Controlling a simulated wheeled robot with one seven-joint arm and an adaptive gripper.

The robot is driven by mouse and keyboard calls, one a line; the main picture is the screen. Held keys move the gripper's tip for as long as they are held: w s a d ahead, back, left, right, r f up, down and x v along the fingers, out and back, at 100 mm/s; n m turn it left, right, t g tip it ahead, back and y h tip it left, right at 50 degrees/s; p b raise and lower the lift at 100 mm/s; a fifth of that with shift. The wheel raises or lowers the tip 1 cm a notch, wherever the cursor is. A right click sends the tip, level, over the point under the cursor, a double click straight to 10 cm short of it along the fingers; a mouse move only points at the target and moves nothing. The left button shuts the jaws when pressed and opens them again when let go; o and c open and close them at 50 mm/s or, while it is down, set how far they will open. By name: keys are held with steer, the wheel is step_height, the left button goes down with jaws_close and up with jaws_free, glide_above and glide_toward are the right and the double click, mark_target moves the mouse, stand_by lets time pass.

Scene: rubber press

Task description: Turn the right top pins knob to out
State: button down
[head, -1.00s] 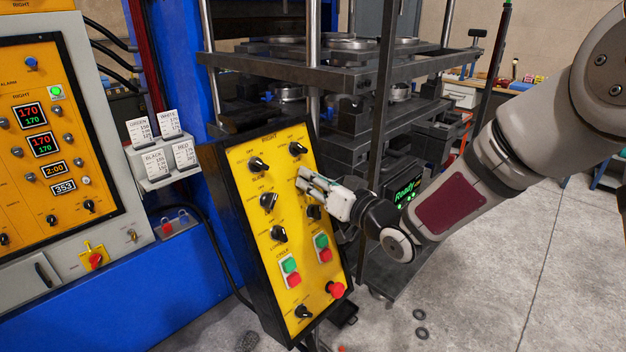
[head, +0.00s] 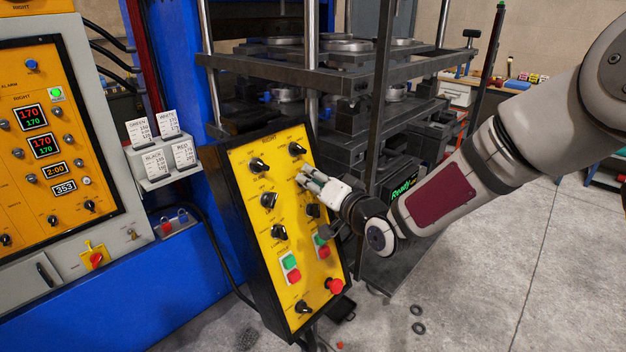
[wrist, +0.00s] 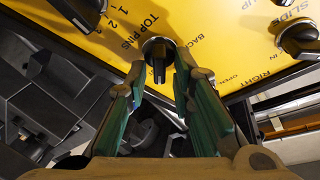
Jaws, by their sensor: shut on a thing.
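The yellow control panel (head: 290,262), headed RIGHT, stands tilted in the middle of the head view. My gripper (head: 305,178) reaches its right column of knobs from the right, just below the top right knob. In the wrist view a black knob (wrist: 158,48) sits beside the printed words TOP PINS, between the fingertips of my gripper (wrist: 160,72). The green-padded fingers are closed on its two sides. Its raised bar points down toward my palm in that view. In the head view my fingers hide this knob, so its setting is hard to read.
Neighbouring knobs are close: the top right knob (head: 297,148), one below (head: 313,211), and the slide knob (wrist: 298,38). A red button (head: 334,286) sits lower on the panel. The dark press frame (head: 383,120) stands behind my arm. Open floor lies at the right.

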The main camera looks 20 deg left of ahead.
steer(key=shift+d, duration=0.1)
steer(key=c, duration=1.7)
jaws_free()
steer(key=v, duration=1.2)
steer(key=shift+w+d+f, duration=0.1)
